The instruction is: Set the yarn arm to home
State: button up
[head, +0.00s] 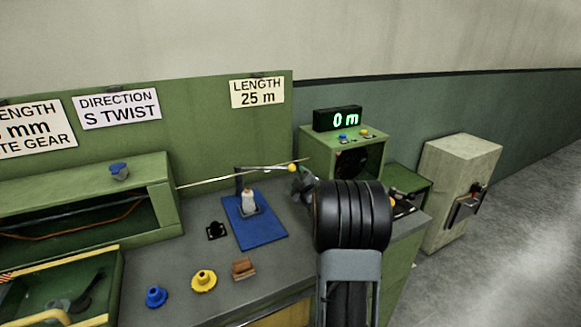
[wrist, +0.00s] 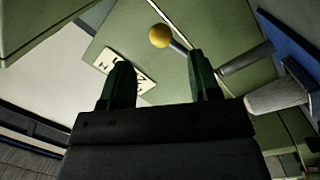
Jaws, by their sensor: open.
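The yarn arm (head: 264,169) is a thin pale rod with a yellow ball (head: 292,167) at its right end. It reaches from a dark post (head: 238,180) above a blue base (head: 243,225). A small white bobbin (head: 249,200) stands on that base. My gripper (head: 301,180) is beside the ball end, partly hidden by my arm. In the wrist view my gripper (wrist: 160,60) has its two fingers apart with nothing between them. The yellow ball (wrist: 159,35) shows just beyond the fingertips, and its rod runs down right behind the right finger. Whether a finger touches the rod is unclear.
A green box (head: 375,152) with a "0 m" display (head: 338,118) stands behind my gripper. A blue flanged part (head: 156,297), a yellow one (head: 204,281) and a brown block (head: 244,268) lie at the bench front. A grey cabinet (head: 455,180) stands at right.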

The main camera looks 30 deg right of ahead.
aim_at(291, 165)
jog(key=p+x, duration=0.1)
jog(key=x, duration=0.8)
jog(key=shift+w, duration=0.25)
grip_shut()
